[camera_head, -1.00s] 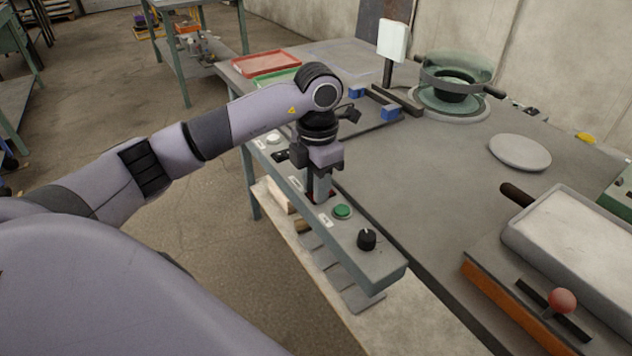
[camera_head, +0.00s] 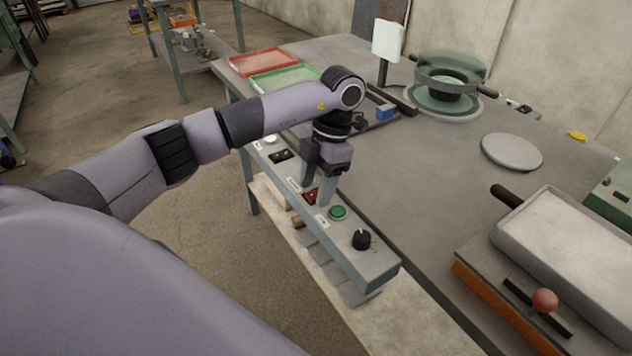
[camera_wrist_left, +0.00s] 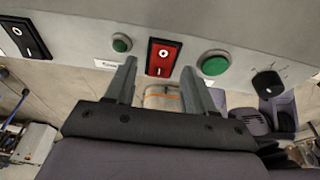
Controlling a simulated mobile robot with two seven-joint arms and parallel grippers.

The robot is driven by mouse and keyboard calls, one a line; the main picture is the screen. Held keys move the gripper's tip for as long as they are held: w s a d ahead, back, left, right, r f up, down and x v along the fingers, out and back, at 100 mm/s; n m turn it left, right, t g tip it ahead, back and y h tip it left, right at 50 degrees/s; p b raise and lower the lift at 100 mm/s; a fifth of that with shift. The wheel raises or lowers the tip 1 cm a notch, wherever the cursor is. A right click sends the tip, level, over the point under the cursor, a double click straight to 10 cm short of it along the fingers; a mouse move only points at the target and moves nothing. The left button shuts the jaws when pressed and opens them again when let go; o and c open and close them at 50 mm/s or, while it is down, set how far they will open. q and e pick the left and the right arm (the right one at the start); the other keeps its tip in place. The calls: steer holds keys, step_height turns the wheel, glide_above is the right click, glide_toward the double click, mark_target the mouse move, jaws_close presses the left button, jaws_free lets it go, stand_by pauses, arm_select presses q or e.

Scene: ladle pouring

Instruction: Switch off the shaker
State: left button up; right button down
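A grey control panel (camera_head: 378,268) runs along the table's front edge. It carries a red rocker switch (camera_head: 311,197) in a black frame, which also shows in the wrist view (camera_wrist_left: 162,58) with 0 and I marks. A green button (camera_head: 338,213), a black knob (camera_head: 361,239) and a black rocker switch (camera_head: 281,156) sit on the same panel. The labels are too small to read, so I cannot tell which control is the shaker's. My left gripper (camera_head: 318,192) points down at the panel by the red switch. Its fingers (camera_wrist_left: 158,68) are apart and empty. My right gripper is out of view.
Behind the panel are a red tray (camera_head: 262,62), a green tray (camera_head: 284,76), a glass-ringed vessel (camera_head: 450,75) and a round grey disc (camera_head: 512,152). A grey rectangular pan (camera_head: 565,240) stands right. Open tabletop lies between.

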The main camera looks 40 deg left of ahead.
arm_select(q)
steer(key=shift+r, duration=0.3)
steer(key=v, duration=0.5)
steer(key=shift+w+r+p, duration=0.15)
steer(key=shift+r+p, duration=0.25)
steer(key=shift+w+d+r, duration=0.1)
steer(key=shift+r, duration=0.3)
